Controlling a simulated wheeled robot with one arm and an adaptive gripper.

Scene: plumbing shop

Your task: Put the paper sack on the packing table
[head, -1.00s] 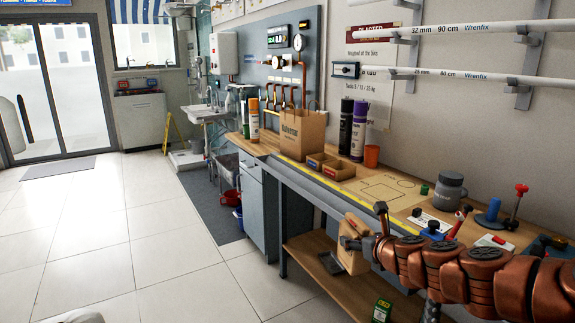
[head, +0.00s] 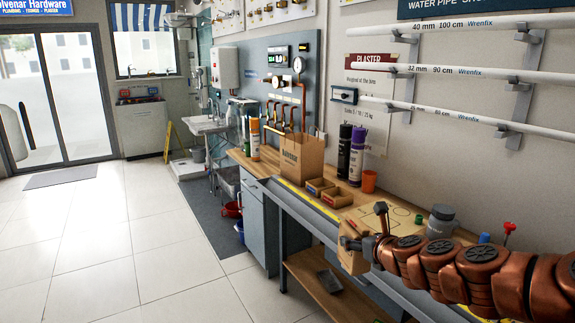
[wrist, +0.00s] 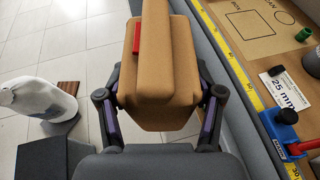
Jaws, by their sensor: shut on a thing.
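The paper sack (head: 353,252) is tan, with a folded ridge on top. It hangs in front of the workbench's near edge, in the lower middle of the head view. My gripper (wrist: 158,100) is shut on it, one finger on each side. In the wrist view the sack (wrist: 152,88) fills the middle, with a small red patch on its left side. The wooden workbench (head: 268,168) runs along the right wall and has outlines drawn on its top. The frames do not show for sure whether this is the packing table.
A brown carrier bag (head: 302,157) stands on the bench beside small brown boxes (head: 336,197), spray cans (head: 356,157) and an orange cup (head: 369,181). A grey jar (head: 441,221) stands farther right. A blue clamp (wrist: 287,118) is at the bench edge.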

